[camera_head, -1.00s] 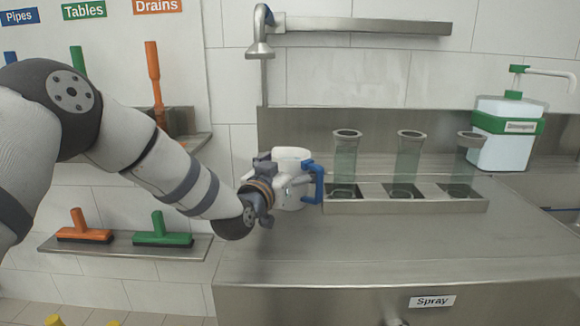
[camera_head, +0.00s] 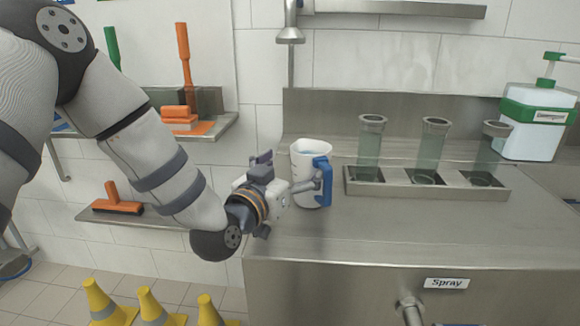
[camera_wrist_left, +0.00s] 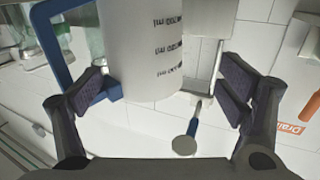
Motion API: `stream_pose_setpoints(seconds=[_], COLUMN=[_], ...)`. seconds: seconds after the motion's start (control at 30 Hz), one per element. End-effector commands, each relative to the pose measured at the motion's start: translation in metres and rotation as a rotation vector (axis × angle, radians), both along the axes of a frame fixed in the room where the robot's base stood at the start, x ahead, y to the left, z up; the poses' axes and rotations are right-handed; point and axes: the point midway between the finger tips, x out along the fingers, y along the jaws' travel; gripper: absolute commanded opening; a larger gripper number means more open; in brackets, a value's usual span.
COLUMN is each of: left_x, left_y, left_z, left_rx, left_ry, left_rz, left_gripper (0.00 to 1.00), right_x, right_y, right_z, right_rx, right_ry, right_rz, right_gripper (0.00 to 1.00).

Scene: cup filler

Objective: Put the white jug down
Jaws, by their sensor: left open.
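The white jug (camera_head: 304,163) with a blue handle (camera_head: 322,176) appears upright on the left end of the steel counter. In the left wrist view the jug (camera_wrist_left: 152,50) shows printed volume marks, and its handle (camera_wrist_left: 57,55) is at the left. My left gripper (camera_head: 300,188) is open at the jug's near left side, partly covering the jug's lower part. In the left wrist view, the fingers of the left gripper (camera_wrist_left: 163,92) are spread wide, with the jug ahead between them. Whether a finger touches the handle is unclear. My right gripper is out of view.
A steel holder (camera_head: 400,190) with several tall clear cups stands right of the jug. A green-and-white detergent dispenser (camera_head: 538,122) is at the back right. A faucet (camera_head: 291,30) hangs behind the jug. The counter front (camera_head: 400,230) is clear. Yellow cones (camera_head: 150,308) stand on the floor.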

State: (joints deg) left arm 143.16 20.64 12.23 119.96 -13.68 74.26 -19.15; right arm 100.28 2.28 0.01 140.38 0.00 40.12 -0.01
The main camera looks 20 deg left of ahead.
Motion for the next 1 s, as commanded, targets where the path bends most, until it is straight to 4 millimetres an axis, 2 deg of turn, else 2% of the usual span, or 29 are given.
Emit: stream_pose_setpoints(seconds=[0.3,0.37,0.73,0.83,1.0], left_x=[-0.004,-0.004,-0.006,-0.021,-0.058], left_y=[0.001,0.001,0.001,0.002,0.006], left_z=[-0.001,-0.001,-0.001,-0.001,-0.001], left_rx=[0.0,0.0,0.0,-0.001,-0.001], left_ry=[0.001,0.001,0.002,0.004,0.003], left_rz=[0.0,0.0,0.0,-0.001,0.0], left_gripper=[0.88,1.0,1.0,1.0,1.0], right_x=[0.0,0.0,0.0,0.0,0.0], right_y=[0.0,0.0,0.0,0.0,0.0], right_z=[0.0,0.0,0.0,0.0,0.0], right_rx=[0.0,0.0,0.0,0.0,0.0], right_ry=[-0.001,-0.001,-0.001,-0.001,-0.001], right_rz=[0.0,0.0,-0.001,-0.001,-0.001], right_gripper=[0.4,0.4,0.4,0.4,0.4])
